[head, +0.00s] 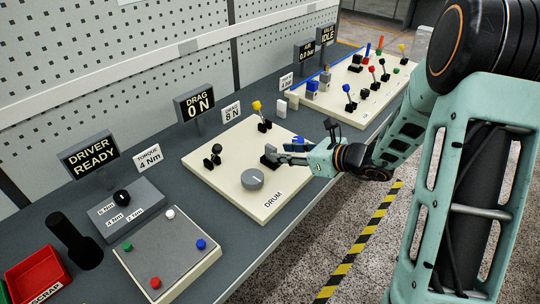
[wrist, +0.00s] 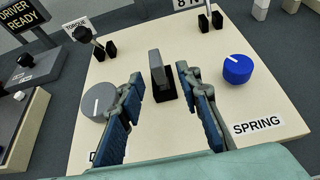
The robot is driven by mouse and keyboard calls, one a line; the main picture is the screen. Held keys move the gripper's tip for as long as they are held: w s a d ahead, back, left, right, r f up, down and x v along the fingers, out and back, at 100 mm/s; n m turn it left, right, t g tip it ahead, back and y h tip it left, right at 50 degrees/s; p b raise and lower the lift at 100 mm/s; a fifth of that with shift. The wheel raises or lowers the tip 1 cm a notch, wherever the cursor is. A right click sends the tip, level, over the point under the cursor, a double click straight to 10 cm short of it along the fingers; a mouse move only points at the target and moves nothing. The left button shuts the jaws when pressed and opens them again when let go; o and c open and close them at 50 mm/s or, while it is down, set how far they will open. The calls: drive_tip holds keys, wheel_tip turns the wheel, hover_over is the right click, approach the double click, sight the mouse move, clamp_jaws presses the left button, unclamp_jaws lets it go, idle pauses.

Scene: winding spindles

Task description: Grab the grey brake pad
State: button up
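The grey brake pad (wrist: 160,66) stands upright in a black holder (wrist: 165,95) on the cream drum board (wrist: 255,108). In the head view, the black holder (head: 268,161) shows at the tip of my gripper (head: 284,153), and the pad is hard to make out. In the wrist view, my gripper (wrist: 162,84) is open, with one blue-padded finger left and one right of the pad's line. The pad appears between and just beyond the fingertips, with visible gaps on both sides. I cannot tell how far ahead it is.
A grey drum knob (wrist: 97,104) is left of the fingers and a blue spring knob (wrist: 238,69) right. Levers stand on the board's far side, including a yellow-topped one (head: 257,106). A red scrap bin (head: 37,275) is at the lower left.

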sight(276, 151)
drive_tip(key=x, duration=0.6)
drive_tip(key=shift+s+a+r, duration=0.1)
drive_tip(key=shift+a+r, duration=0.05)
drive_tip(key=shift+r, duration=0.1)
clamp_jaws()
